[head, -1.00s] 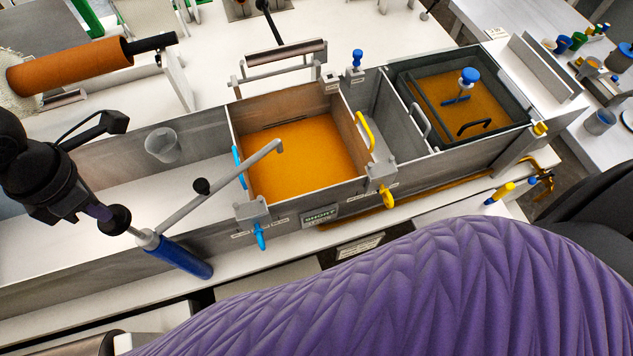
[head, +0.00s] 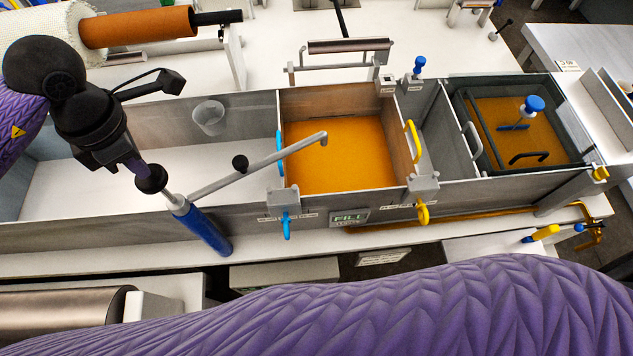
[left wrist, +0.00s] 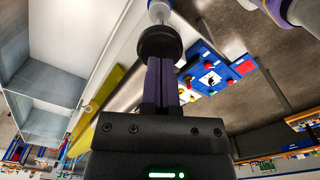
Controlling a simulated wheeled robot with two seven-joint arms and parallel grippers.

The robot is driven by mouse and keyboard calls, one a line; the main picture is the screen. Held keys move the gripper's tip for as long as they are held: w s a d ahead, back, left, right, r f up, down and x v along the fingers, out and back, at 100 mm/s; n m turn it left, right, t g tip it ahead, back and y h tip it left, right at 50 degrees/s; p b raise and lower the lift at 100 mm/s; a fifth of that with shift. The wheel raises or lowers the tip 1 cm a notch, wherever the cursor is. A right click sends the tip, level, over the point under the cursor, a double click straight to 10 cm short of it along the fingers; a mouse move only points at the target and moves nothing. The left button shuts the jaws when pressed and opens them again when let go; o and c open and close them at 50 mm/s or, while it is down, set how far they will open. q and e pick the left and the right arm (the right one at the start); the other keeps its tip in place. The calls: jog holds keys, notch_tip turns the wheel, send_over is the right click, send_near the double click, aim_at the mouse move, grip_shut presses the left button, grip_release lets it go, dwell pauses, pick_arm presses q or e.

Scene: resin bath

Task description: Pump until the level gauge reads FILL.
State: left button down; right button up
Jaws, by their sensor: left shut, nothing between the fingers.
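The level gauge (head: 349,217) on the front wall of the bath shows FILL in green. The pump (head: 205,230) has a blue barrel, a round black knob (head: 151,179) on top and a grey spout (head: 260,165) reaching over the orange resin (head: 338,152) in the middle compartment. My left gripper (head: 137,165) is shut and empty, its tips at the knob. In the left wrist view the closed fingers (left wrist: 162,75) point at the knob (left wrist: 160,42); whether they touch it I cannot tell. My right gripper is out of the picture.
Blue-handled (head: 287,225) and yellow-handled (head: 422,213) gates flank the resin compartment. A dark-framed basket (head: 575,158) sits in the right compartment. My purple right arm fills the front.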

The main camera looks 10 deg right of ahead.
pick_arm(q)
jog(key=shift+r, duration=0.1)
dwell(0.4)
notch_tip(320, 180, up, 6)
jog(key=p, duration=0.3)
